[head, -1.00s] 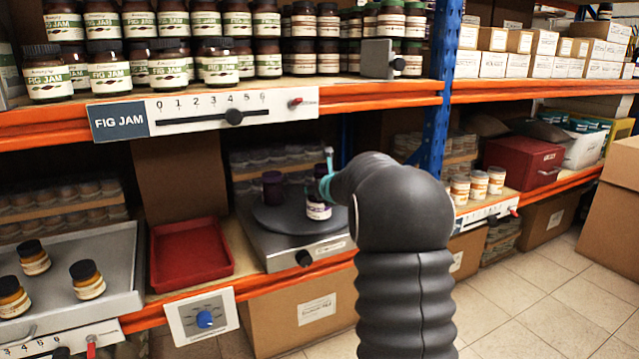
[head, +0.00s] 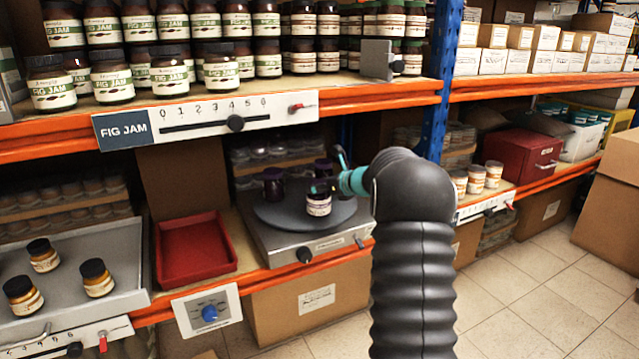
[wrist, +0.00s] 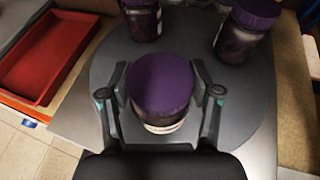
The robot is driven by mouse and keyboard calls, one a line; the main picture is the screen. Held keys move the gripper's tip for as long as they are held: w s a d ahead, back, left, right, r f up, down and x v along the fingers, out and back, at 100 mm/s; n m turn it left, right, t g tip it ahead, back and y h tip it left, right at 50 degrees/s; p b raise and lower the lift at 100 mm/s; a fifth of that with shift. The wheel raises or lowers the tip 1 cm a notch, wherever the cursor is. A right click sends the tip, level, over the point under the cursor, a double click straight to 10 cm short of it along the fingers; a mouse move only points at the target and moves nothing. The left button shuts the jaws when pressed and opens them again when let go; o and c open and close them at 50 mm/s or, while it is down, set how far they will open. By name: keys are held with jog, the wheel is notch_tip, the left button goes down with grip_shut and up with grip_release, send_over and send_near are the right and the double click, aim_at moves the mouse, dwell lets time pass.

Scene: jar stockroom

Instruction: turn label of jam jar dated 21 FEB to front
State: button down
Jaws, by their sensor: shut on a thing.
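A dark jam jar with a purple lid (wrist: 161,82) is between the two fingers of my gripper (wrist: 160,92) in the wrist view, and the gripper is shut on it. In the head view this jar (head: 318,204) is at the front of the round grey turntable (head: 285,218), with a pale label showing. The date is too small to read. My gripper (head: 335,183) reaches it from the right. Two more purple-lidded jars stand on the turntable, one at the left (head: 272,184) and one behind (head: 322,170). They also show at the top of the wrist view (wrist: 143,20) (wrist: 246,30).
A red tray (head: 196,250) lies left of the turntable. A metal tray (head: 95,235) with several amber jars is further left. A shelf of fig jam jars (head: 168,73) hangs above. A blue upright (head: 436,90) stands to the right, behind my arm.

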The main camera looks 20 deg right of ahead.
jog(key=shift+n+y, duration=0.3)
jog(key=shift+y, duration=0.1)
jog(key=shift+f+b, duration=0.25)
jog(key=shift+b, duration=0.2)
dwell(0.6)
jog(key=shift+c, duration=0.8)
grip_release()
jog(key=shift+f, duration=0.15)
jog(key=v, duration=1.2)
jog(key=shift+r, duration=0.25)
